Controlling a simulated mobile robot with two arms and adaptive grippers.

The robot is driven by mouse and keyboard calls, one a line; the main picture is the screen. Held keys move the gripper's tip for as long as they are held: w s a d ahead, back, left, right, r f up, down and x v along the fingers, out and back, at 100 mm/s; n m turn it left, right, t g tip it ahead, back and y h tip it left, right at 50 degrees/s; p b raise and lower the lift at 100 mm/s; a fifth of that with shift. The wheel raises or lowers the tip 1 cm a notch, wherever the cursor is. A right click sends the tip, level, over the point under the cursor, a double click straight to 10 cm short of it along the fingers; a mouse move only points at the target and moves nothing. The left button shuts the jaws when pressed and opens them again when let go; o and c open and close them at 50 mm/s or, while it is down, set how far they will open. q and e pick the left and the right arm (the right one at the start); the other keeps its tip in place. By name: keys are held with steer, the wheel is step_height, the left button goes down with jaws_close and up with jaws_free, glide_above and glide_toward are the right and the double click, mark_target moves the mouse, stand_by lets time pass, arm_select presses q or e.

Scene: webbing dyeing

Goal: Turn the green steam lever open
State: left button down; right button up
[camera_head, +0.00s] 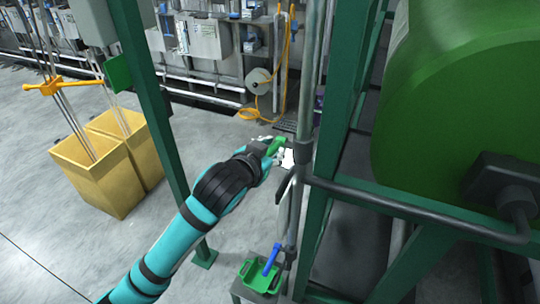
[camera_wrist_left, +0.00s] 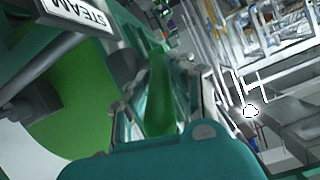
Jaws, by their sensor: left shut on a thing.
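The green steam lever (camera_head: 275,146) sticks out from the grey vertical pipe beside the green frame in the head view. My left gripper (camera_head: 272,150) reaches it from the lower left and is shut on it. In the left wrist view the green lever (camera_wrist_left: 160,95) lies between the fingers of my left gripper (camera_wrist_left: 160,110). A white sign reading STEAM (camera_wrist_left: 78,12) shows upside down at the top left there. The lever's joint with the valve is partly hidden by the gripper. My right gripper is not in view.
A large green drum (camera_head: 460,90) and green frame posts (camera_head: 340,130) stand at the right. A green tray with a blue handle (camera_head: 262,276) sits below the pipe. Yellow bins (camera_head: 100,175) stand at the left. Grey floor (camera_head: 215,130) is open between.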

arm_select(q)
steer(key=shift+w+d+r+g+y, duration=0.1)
steer(key=shift+w+r+g+y, duration=0.1)
steer(key=shift+r+g, duration=0.35)
steer(key=shift+w+r+g+y, duration=0.2)
steer(key=shift+r+g, duration=0.05)
steer(key=shift+g, duration=0.5)
